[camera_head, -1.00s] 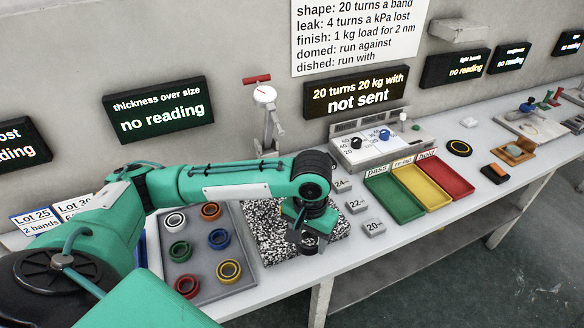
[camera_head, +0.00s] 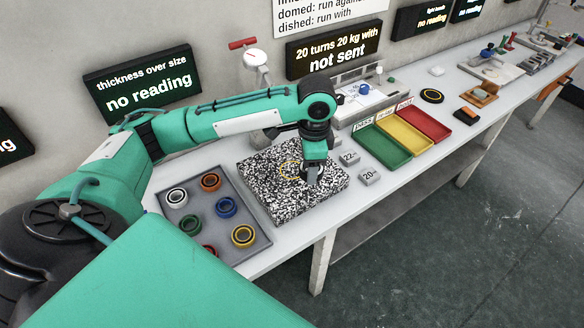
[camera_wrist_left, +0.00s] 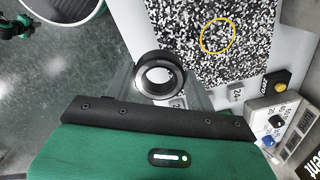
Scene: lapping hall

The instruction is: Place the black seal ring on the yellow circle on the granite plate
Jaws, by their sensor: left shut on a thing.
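The black seal ring (camera_wrist_left: 148,83) is held between the two fingers of my left gripper (camera_wrist_left: 159,83), its opening facing the wrist camera. In the head view my left gripper (camera_head: 312,178) points down over the right part of the speckled black-and-white granite plate (camera_head: 268,193), and the ring is hard to make out there. The thin yellow circle (camera_wrist_left: 203,44) on the plate is empty in the wrist view and lies apart from the ring. In the head view the gripper partly covers the circle's right side. My right gripper is not in view.
A grey tray (camera_head: 205,240) with several coloured rings lies left of the plate. Small weight blocks (camera_head: 370,177) and green, yellow and red bins (camera_head: 381,146) stand to its right. A stand with a red handle (camera_head: 243,43) is behind. The bench's front edge is close to the plate.

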